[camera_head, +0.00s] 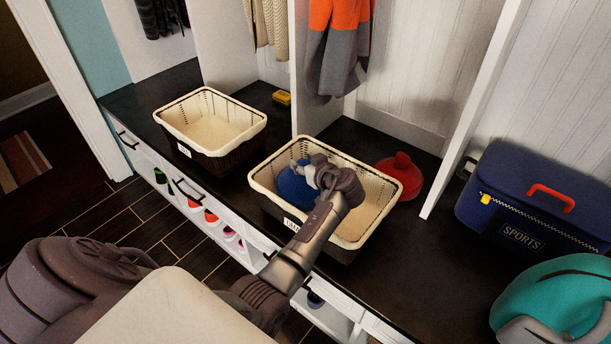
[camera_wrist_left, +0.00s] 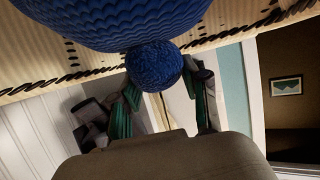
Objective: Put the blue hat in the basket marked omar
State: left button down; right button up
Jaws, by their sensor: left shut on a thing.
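The blue hat (camera_head: 297,187) is a knitted hat with a pompom. My left gripper (camera_head: 318,172) is shut on it, over the inside of the right-hand basket (camera_head: 345,241). In the left wrist view the pompom (camera_wrist_left: 154,66) sits between the two fingers (camera_wrist_left: 160,95), with the hat body beyond it against the basket's cream lining. The basket has a small label (camera_head: 291,225) on its front, partly hidden by my arm and too small to read surely. Whether the hat touches the basket floor cannot be told. My right gripper is not in view.
Another cream-lined basket (camera_head: 208,152) stands to the left on the dark bench. A red hat (camera_head: 399,177) lies just right of the near basket. A blue SPORTS box (camera_head: 540,205) and a teal item (camera_head: 555,300) are at the right. White upright dividers separate the bench.

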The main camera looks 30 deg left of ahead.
aim_at(316, 195)
pick_arm(q)
notch_tip(316, 195, down, 4)
jog(key=shift+r, duration=0.2)
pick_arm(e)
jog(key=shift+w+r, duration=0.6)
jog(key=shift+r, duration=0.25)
pick_arm(q)
jog(key=shift+b, duration=0.3)
jog(key=c, duration=0.6)
grip_release()
jog(key=shift+o, duration=0.2)
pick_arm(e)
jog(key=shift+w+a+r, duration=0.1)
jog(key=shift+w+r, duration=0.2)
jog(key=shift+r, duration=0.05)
pick_arm(q)
jog(key=shift+r, duration=0.1)
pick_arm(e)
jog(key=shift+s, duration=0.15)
